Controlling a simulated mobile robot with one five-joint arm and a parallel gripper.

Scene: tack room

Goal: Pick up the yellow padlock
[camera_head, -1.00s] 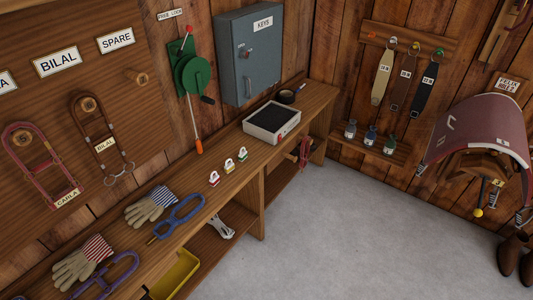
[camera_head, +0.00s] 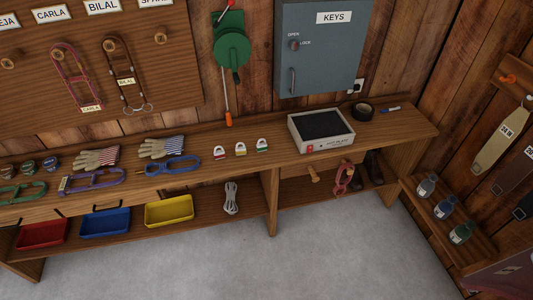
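Three small padlocks stand in a row on the wooden bench top. The yellow padlock (camera_head: 240,149) is in the middle. A red padlock (camera_head: 220,153) stands to its left and a green padlock (camera_head: 262,145) to its right, each a little apart from it. All three have pale shackles at the top. My gripper is not in view.
A grey box with a dark top (camera_head: 320,130) stands right of the padlocks. Blue headgear (camera_head: 172,165) and gloves (camera_head: 162,147) lie to the left. A lever with an orange tip (camera_head: 228,118) hangs behind. Grey floor (camera_head: 200,260) in front is clear.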

